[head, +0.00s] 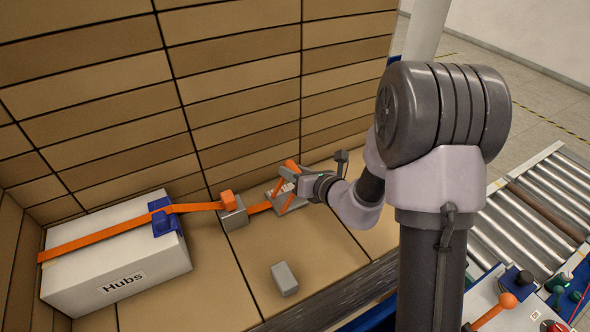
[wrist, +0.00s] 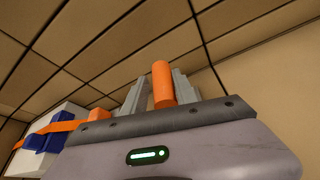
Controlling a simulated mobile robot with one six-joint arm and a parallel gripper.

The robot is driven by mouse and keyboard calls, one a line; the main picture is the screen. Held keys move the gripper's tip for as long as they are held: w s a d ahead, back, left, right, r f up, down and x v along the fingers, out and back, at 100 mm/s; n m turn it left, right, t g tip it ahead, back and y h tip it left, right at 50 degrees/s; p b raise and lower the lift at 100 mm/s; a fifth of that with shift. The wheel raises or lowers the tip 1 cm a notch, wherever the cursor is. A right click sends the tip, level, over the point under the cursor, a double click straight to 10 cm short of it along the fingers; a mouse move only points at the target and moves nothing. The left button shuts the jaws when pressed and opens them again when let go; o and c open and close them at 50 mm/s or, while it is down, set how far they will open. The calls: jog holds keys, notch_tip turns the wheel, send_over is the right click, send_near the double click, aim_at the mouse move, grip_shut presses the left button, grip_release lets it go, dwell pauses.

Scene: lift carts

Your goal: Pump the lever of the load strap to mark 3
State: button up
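The load strap (head: 100,240) is an orange band. It runs over a white box marked Hubs (head: 120,268), through a grey block with an orange top (head: 235,215), to a grey ratchet base (head: 296,205). The orange lever (head: 277,195) rises from that base; its top shows in the wrist view (wrist: 162,82) as an upright orange bar. My gripper (head: 289,174) is at the lever's upper part, with one grey finger close against each side of the bar, and looks shut on it. Pale marks on the base are too small to read and partly covered by my gripper.
A loose grey block (head: 285,279) lies on the tan deck in front of the ratchet. A tan panelled wall (head: 230,80) stands close behind. A roller conveyor (head: 530,220) and a panel with an orange-knobbed lever (head: 507,300) are at right.

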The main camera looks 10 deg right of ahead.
jog(key=shift+r, duration=0.1)
jog(key=shift+s+d+r, duration=0.15)
jog(key=p+v, duration=1.6)
jog(key=shift+s, duration=0.5)
jog(key=shift+d, duration=0.1)
